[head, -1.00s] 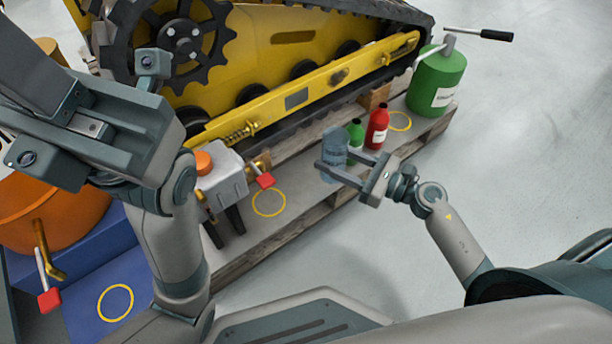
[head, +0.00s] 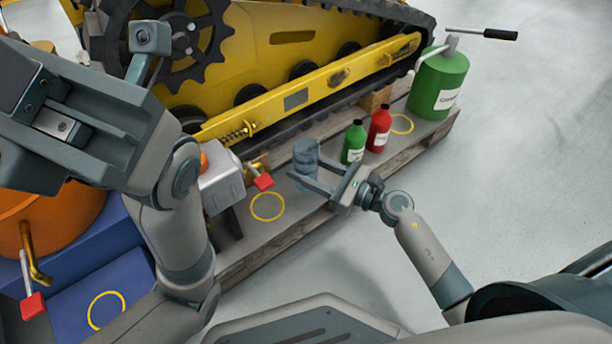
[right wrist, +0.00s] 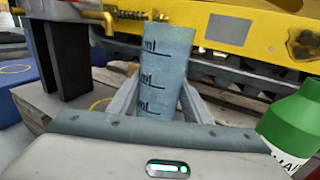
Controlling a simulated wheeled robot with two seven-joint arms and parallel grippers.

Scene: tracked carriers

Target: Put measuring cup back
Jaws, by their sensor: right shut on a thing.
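The measuring cup (head: 306,152) is a translucent blue-grey cylinder. Its "ml" marks show in the right wrist view (right wrist: 152,70), where it stands upright between the fingers. My right gripper (head: 313,178) is shut on it and holds it over the wooden pallet (head: 290,226), to the right of the grey container with the red-handled tap. A yellow ring (head: 267,207) is marked on the pallet, left of and below the cup in the head view. Another yellow ring (head: 402,124) lies by the red bottle. My left arm crosses the left of the head view; its fingertips are not visible.
A green bottle (head: 354,142) and a red bottle (head: 379,129) stand right of the cup. A large green canister (head: 437,84) is at the pallet's right end. The yellow tracked carrier (head: 310,85) is behind. The red tap handle (head: 263,181) sticks out near the ring.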

